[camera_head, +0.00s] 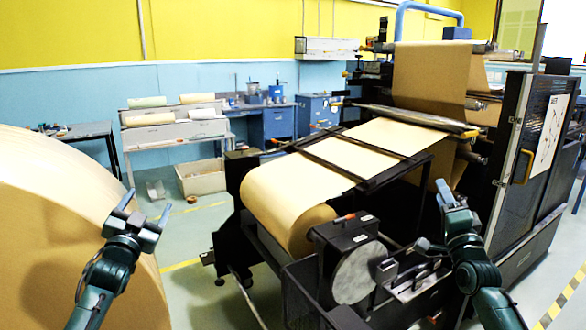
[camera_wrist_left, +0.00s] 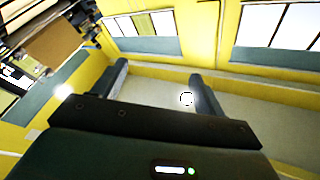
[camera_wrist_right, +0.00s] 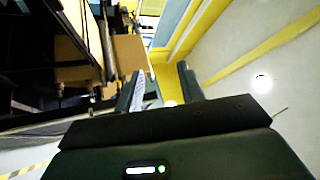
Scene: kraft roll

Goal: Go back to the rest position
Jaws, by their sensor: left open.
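My left gripper (camera_head: 146,207) is raised in front of the large kraft roll at the left of the head view. Its two fingers stand apart with nothing between them, as the left wrist view (camera_wrist_left: 160,88) also shows. My right gripper (camera_head: 437,213) is at the right of the head view, in front of the machine. In the right wrist view (camera_wrist_right: 163,88) its fingers stand apart, with a narrower gap, and nothing shows between them. Both grippers point upward and away from me.
The large kraft roll (camera_head: 60,215) fills the left side. The winding machine (camera_head: 530,150), with a smaller paper roll (camera_head: 285,205), stands in the middle and right. A carton (camera_head: 201,177) and a blue cabinet (camera_head: 314,113) are at the back. Pale floor lies between large roll and machine.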

